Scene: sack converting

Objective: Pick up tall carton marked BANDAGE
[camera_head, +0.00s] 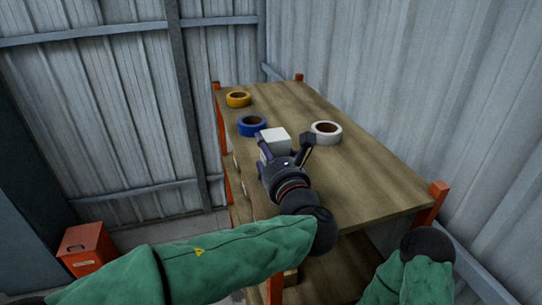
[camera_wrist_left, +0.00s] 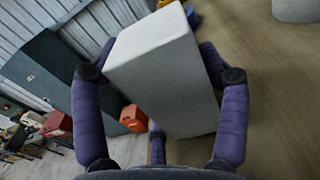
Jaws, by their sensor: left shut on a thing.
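A white carton (camera_head: 274,138) is at the left part of the wooden shelf top, between the fingers of my left gripper (camera_head: 284,146). In the left wrist view the carton (camera_wrist_left: 165,70) is a tall plain box, tilted in the picture. The purple fingers of the left gripper (camera_wrist_left: 160,85) are on both sides of it, shut on it. No marking can be read on the faces that show. Whether its base touches the shelf cannot be told. My right arm shows at the lower right of the head view, but its gripper is out of view.
On the shelf top (camera_head: 365,185) are a yellow tape roll (camera_head: 238,103), a blue tape roll (camera_head: 252,132) close to the carton, and a white tape roll (camera_head: 327,140) to its right. Orange posts (camera_head: 433,203) stand at the corners. A red box (camera_head: 86,248) is on the floor at left. The near right of the top is clear.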

